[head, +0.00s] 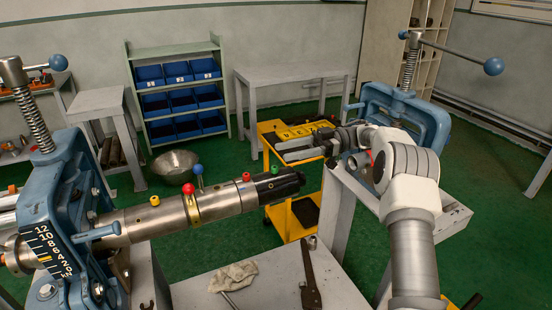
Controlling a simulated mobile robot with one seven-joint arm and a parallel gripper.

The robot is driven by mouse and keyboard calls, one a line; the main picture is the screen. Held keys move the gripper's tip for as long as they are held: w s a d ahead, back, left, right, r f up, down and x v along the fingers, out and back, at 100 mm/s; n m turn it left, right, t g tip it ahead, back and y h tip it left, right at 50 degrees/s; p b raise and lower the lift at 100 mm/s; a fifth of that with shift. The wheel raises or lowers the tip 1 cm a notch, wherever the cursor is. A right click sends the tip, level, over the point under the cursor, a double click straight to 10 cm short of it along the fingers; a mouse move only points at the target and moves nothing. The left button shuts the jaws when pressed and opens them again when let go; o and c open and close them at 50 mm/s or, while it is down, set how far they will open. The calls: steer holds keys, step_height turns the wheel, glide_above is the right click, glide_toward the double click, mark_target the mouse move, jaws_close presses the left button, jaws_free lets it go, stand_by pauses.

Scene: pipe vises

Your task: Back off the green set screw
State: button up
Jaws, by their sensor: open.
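The green set screw (275,169) is a small green knob on top of the pipe (225,203), close to the pipe's black end (292,184). The pipe is held in the blue vise (70,215) on the left and points right. Along it are a yellow knob (154,200), a red knob (188,188), another red knob (246,177) and a blue ball handle (198,170). My gripper (285,150) is open, with its fingers pointing left. In the picture it shows just above and right of the green screw, apart from it; its depth is hard to judge.
A second blue vise (405,105) stands at the right, behind my arm. A yellow cart (290,215) is behind the black end. A rag (233,277) and a dark wrench (310,280) lie on the bench below. A metal bowl (175,165) sits on the green floor.

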steer(key=s+d+r+p, duration=0.1)
steer(key=s+d+r, duration=0.1)
steer(key=d+r, duration=0.2)
steer(key=d, duration=0.3)
steer(key=shift+s+r+p, duration=0.25)
steer(key=shift+p, duration=0.1)
